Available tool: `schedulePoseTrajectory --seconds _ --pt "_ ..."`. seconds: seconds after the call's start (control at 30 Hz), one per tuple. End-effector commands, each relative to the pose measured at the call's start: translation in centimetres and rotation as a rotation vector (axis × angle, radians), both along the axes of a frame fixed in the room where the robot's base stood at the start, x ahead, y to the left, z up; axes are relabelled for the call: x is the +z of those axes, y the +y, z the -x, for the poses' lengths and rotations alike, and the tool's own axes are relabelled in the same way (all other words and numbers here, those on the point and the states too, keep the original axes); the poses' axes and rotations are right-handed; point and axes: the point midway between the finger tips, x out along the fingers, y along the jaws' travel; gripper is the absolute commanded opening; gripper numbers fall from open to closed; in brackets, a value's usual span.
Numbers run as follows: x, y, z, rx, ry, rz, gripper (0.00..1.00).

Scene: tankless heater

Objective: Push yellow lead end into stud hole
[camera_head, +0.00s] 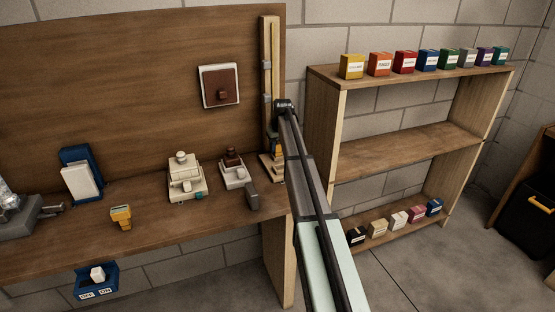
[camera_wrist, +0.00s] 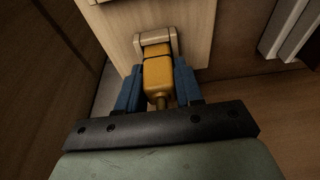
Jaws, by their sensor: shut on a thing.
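My gripper (camera_wrist: 158,84) is shut on the yellow lead end (camera_wrist: 157,72), with a blue finger on each side of it. The lead end's far part meets a grey bracket (camera_wrist: 155,40) on the light wood stud (camera_wrist: 195,30). The stud hole itself is hidden, so I cannot tell how deep the lead end sits. In the camera_head view the stud (camera_head: 268,50) stands upright at the board's right edge.
A brown board in a white frame (camera_head: 220,86) hangs left of the stud. On the bench (camera_head: 140,225) stand a white block device (camera_head: 185,178), another with a brown top (camera_head: 233,168) and a yellow piece (camera_head: 121,216). A shelf (camera_head: 400,148) with coloured boxes stands right of my arm.

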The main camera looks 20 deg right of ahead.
Motion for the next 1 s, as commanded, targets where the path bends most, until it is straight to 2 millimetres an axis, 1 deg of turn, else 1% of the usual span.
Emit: schedulePoseTrajectory --seconds 0.47,0.5,0.7,0.8,1.0 --pt "-0.33 0.01 0.01 0.000 0.000 0.000 0.00" --pt "-0.33 0.01 0.01 0.000 0.000 0.000 0.39" --pt "-0.32 0.00 0.00 0.000 0.000 0.000 0.58" --pt "-0.31 0.00 0.00 0.000 0.000 0.000 0.65" --pt "-0.31 0.00 0.01 0.000 0.000 0.000 0.65"
